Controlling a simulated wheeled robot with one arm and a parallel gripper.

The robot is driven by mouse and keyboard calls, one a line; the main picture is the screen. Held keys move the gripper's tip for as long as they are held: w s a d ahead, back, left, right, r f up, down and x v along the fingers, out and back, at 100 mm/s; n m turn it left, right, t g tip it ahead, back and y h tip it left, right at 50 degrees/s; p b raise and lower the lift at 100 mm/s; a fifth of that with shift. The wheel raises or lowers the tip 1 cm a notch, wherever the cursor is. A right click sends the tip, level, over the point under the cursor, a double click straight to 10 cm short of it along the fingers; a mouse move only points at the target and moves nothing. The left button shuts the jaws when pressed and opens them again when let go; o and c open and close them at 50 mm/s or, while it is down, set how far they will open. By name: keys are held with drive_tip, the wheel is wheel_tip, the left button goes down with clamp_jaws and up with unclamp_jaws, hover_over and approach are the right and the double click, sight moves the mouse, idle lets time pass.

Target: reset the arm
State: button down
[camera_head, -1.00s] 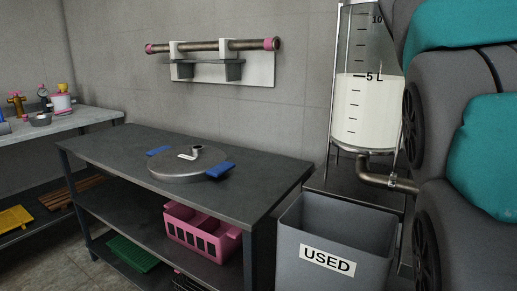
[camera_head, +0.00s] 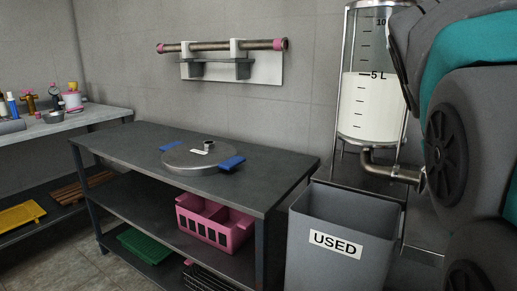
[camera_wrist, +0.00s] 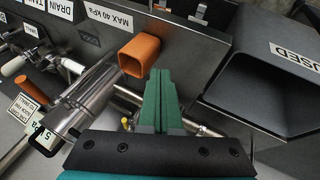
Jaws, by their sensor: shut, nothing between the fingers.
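My gripper (camera_wrist: 162,82) shows in the wrist view with its two green fingers pressed together and nothing between them. Its tips lie close to an orange square tube end (camera_wrist: 140,56); I cannot tell whether they touch it. In the head view my grey and teal arm links fill the right edge, and the gripper itself is out of sight there.
A grey bin labelled USED (camera_head: 337,246) stands right of a dark table (camera_head: 120,145) with a lidded round metal piece (camera_head: 190,161). A clear tank (camera_head: 372,105) of white liquid stands behind the bin. A labelled metal panel (camera_wrist: 130,20) is close to the gripper.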

drive_tip(key=s+a+f+n+g+y, duration=0.1)
drive_tip(key=s+a+f+y, duration=0.1)
drive_tip(key=s+a+f, duration=0.4)
drive_tip(key=s+a+f+n+g+y, duration=0.1)
drive_tip(key=s+a+f+n+y, duration=0.1)
drive_tip(key=s+a+f, duration=0.5)
drive_tip(key=s+a+f+n+g+y, duration=0.1)
drive_tip(key=s+a+f, duration=0.5)
drive_tip(key=f, duration=0.9)
drive_tip(key=shift+s+a+n+y, duration=0.15)
drive_tip(key=shift+s+n+y, duration=0.1)
drive_tip(key=shift+n+y, duration=0.25)
